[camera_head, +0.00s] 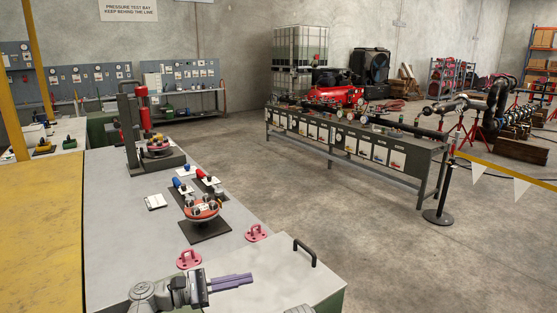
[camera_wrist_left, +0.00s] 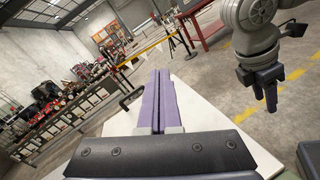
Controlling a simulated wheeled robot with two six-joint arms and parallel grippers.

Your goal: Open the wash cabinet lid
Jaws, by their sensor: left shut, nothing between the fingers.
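The wash cabinet lid (camera_head: 275,270) is a pale flat panel at the lower middle of the head view, lying flat. A black bar handle (camera_head: 304,252) stands on its far right part. The cabinet's green side shows just below its right edge. My left gripper (camera_head: 232,282), with purple fingers, is shut and empty over the lid, to the left of the handle and apart from it. In the left wrist view the shut fingers (camera_wrist_left: 160,100) point over the pale lid (camera_wrist_left: 203,128), with the handle (camera_wrist_left: 131,97) to their left. My right gripper (camera_wrist_left: 262,85) hangs at the right there; its jaw opening is unclear.
Two pink eye brackets (camera_head: 188,259) (camera_head: 257,233) stand beside the lid. A grey bench (camera_head: 130,225) holds a red flanged spool (camera_head: 202,209) on a black plate and a press (camera_head: 140,130). Open floor lies to the right, before a long grey table (camera_head: 418,153).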

